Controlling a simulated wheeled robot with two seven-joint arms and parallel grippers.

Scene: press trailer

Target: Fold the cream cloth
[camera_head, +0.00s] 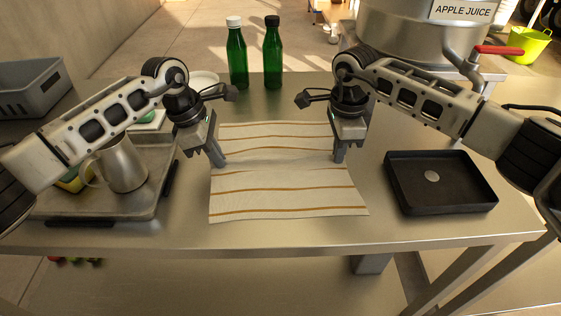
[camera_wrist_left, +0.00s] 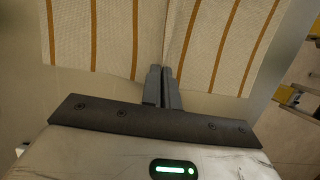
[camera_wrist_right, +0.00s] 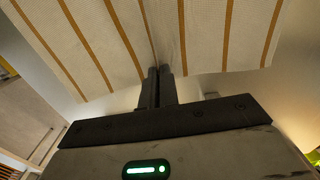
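The cream cloth (camera_head: 285,192) with brown stripes lies spread on the metal table, with a raised crease across its middle between my grippers. My left gripper (camera_head: 221,163) is at the cloth's left edge and my right gripper (camera_head: 338,158) at its right edge, both at the crease. In the left wrist view the fingers (camera_wrist_left: 162,88) are together at the edge of the cloth (camera_wrist_left: 115,35), where it is pinched into a ridge. In the right wrist view the fingers (camera_wrist_right: 160,88) are likewise together on the ridge in the cloth (camera_wrist_right: 200,35).
A tray (camera_head: 100,210) with a metal pitcher (camera_head: 123,167) stands left of the cloth. A black tray (camera_head: 440,200) lies to the right. Two green bottles (camera_head: 237,60) (camera_head: 273,58) and a white plate (camera_head: 203,79) stand behind. A grey crate (camera_head: 35,85) is at far left.

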